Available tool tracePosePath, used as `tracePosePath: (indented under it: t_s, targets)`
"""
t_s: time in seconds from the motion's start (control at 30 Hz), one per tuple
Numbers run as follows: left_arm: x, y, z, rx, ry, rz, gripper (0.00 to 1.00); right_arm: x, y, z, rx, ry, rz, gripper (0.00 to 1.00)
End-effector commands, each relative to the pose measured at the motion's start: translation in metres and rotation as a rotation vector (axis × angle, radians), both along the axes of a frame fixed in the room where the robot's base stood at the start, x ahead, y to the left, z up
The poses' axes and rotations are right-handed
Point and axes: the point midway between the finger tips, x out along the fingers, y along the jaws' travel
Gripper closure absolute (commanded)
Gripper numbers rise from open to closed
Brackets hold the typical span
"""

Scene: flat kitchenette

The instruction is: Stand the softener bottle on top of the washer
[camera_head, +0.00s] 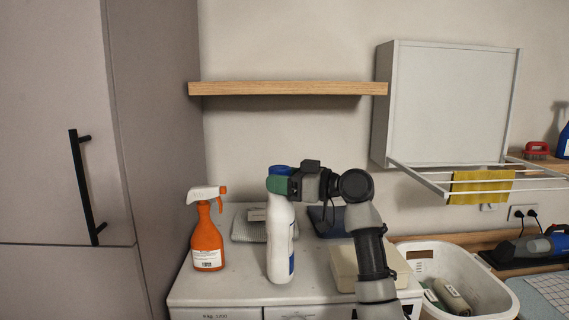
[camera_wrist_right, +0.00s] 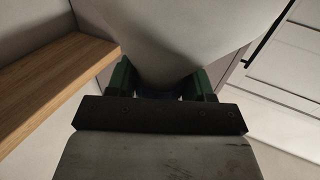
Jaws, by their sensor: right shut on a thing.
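The softener bottle (camera_head: 281,240), white with a blue cap and a blue label at its side, is upright in front of the wall. My right gripper (camera_head: 280,185) is shut on it near the top, just below the cap. The bottle's base appears over the front part of the white washer top (camera_head: 225,290); I cannot tell whether it touches. In the right wrist view the white bottle (camera_wrist_right: 180,35) fills the space between the green fingers (camera_wrist_right: 163,82). My left gripper is in neither view.
An orange spray bottle (camera_head: 207,245) stands left of the softener. A grey folded cloth (camera_head: 247,229), a dark blue item (camera_head: 322,224) and a cream box (camera_head: 345,268) lie on the top. A wooden shelf (camera_head: 290,88) hangs above. A white basket (camera_head: 470,268) is right.

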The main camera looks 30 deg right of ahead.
Motion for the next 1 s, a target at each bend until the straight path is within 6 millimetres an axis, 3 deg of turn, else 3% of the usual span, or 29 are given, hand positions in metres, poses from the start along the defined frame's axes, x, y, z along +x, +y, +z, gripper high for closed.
tracePosePath:
  t_s: [0.1, 0.4, 0.43, 0.57, 0.87, 1.0]
  targets:
    - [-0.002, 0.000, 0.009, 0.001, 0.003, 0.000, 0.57, -0.001, 0.000, -0.008, 0.004, -0.007, 0.000, 1.00]
    - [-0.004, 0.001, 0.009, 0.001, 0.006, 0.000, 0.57, -0.001, 0.000, -0.014, 0.002, -0.011, -0.001, 1.00]
    - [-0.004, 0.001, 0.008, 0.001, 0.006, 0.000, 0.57, 0.000, 0.000, -0.018, -0.001, -0.003, 0.000, 0.45]
    - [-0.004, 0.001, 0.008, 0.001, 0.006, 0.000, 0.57, 0.000, 0.000, -0.018, 0.000, -0.002, 0.000, 0.25]
    - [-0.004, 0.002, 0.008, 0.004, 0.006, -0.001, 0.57, -0.001, -0.001, -0.018, -0.001, -0.002, 0.000, 0.22]
    - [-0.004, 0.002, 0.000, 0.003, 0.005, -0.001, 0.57, -0.010, -0.009, -0.021, -0.003, -0.001, -0.003, 0.22]
